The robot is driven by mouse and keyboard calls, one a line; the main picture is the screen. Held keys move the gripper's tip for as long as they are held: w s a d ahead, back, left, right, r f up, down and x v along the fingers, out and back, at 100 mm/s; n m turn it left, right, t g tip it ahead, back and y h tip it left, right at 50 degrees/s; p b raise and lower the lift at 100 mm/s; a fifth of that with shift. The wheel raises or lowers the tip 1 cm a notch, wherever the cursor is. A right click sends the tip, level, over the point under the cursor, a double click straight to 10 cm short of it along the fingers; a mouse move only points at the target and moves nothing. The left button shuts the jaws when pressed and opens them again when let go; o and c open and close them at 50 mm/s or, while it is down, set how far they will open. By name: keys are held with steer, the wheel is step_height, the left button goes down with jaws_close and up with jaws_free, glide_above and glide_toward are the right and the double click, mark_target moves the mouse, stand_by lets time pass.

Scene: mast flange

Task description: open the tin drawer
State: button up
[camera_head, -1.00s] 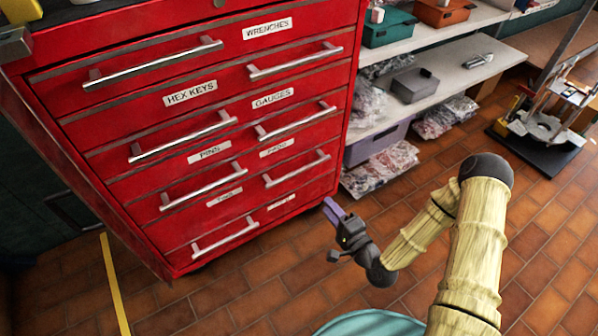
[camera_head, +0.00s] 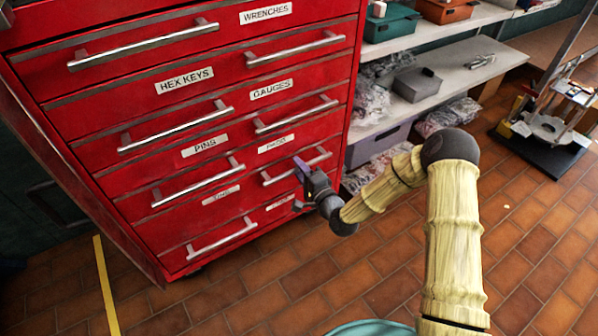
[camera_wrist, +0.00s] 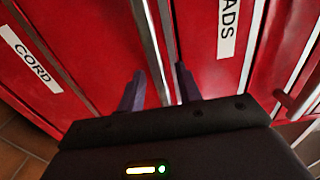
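The tin drawer (camera_head: 240,190) is the second from the bottom in a red cabinet. Its small label (camera_head: 221,195) is hard to read in the head view. Its silver bar handle (camera_head: 282,175) is on the right half and the drawer looks shut. In the wrist view the handle (camera_wrist: 150,40) runs down between the two dark fingers of my gripper (camera_wrist: 159,88), which are apart, one on each side. I cannot tell whether either finger touches the bar.
The PADS drawer (camera_wrist: 228,20) is above and the CORD drawer (camera_wrist: 35,58) below, both with labels showing. A shelf unit (camera_head: 455,78) with boxes and bags stands right of the cabinet. The tiled floor (camera_head: 265,285) in front is clear.

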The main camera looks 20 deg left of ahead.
steer(key=shift+w+a, duration=0.2)
jaws_close()
steer(key=shift+d, duration=0.15)
